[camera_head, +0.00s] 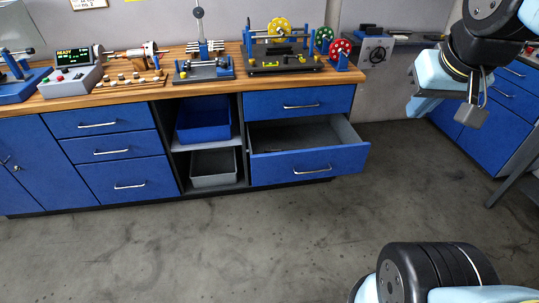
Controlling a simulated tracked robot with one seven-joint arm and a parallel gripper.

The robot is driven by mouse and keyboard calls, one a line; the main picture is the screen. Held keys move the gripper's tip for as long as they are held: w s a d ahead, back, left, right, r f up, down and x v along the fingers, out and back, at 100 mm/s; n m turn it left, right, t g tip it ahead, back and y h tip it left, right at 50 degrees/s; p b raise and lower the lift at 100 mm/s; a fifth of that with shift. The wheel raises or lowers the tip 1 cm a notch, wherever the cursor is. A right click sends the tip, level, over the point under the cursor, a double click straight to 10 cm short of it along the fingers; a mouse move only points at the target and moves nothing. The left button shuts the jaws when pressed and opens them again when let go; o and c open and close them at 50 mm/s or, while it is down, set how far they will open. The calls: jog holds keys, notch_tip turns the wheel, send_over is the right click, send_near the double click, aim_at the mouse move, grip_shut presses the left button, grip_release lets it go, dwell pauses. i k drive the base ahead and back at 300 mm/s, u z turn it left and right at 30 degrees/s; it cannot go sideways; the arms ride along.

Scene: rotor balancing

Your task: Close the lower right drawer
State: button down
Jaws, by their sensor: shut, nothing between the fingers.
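The lower right drawer (312,163) of the blue workbench is pulled out, and its grey inside shows behind the blue front. Its front has a silver bar handle (306,170). The upper right drawer (300,103) above it is shut. My gripper (472,116) is at the upper right of the head view, to the right of the open drawer and apart from it. It is shut and empty. Part of it is hidden by my arm.
The wooden bench top (130,97) carries rotor rigs and a control box (72,75). Open shelves beside the drawer hold a blue bin (203,122) and a grey bin (213,168). Another blue cabinet (484,125) stands at right. The concrete floor (230,245) in front is clear.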

aim_at(338, 149)
jog(key=z, duration=0.1)
jog(key=i, duration=1)
jog(key=u, duration=0.05)
